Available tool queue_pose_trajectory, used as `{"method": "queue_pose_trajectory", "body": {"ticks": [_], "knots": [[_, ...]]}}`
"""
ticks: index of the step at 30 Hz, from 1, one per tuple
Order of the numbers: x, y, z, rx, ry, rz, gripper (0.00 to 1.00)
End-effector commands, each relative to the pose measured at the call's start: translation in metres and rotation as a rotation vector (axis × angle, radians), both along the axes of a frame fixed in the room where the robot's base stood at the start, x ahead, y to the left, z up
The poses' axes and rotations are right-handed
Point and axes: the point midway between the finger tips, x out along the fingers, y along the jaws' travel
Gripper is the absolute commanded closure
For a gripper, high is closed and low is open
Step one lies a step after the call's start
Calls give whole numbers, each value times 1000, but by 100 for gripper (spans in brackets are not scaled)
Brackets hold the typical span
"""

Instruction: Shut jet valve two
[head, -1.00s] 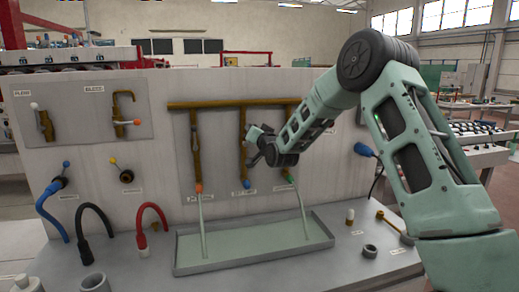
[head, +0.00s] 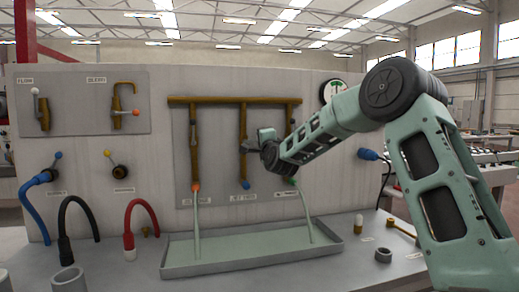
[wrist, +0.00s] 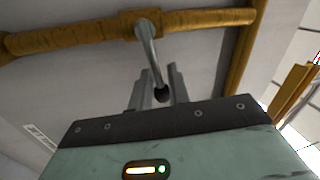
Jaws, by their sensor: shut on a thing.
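The middle jet pipe (head: 243,125) is brass with a blue tip (head: 245,184) and hangs from a brass header. I see no stream under its tip. My gripper (head: 250,143) is beside this pipe, on its right. In the wrist view, my gripper (wrist: 160,92) is shut on the valve lever (wrist: 151,52), a grey metal rod with a dark ball end. The rod comes from a brass pipe (wrist: 60,38). The head view is too small to show the lever's angle clearly.
Pale streams fall from the left orange-tipped jet (head: 195,187) and the right green-tipped jet (head: 292,181) into a shallow tray (head: 165,262). Blue (head: 27,210), black and red hoses stand at left. A round gauge (head: 334,91) is at upper right.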

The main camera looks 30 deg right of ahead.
Motion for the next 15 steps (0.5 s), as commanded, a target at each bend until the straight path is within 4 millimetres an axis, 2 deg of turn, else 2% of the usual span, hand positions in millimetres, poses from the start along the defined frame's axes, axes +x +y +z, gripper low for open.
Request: {"method": "queue_pose_trajectory", "body": {"ticks": [1,15], "knots": [[-1,-3,-7,27,-9,-5,100],[-1,-4,-11,162,-45,-5,100]]}}
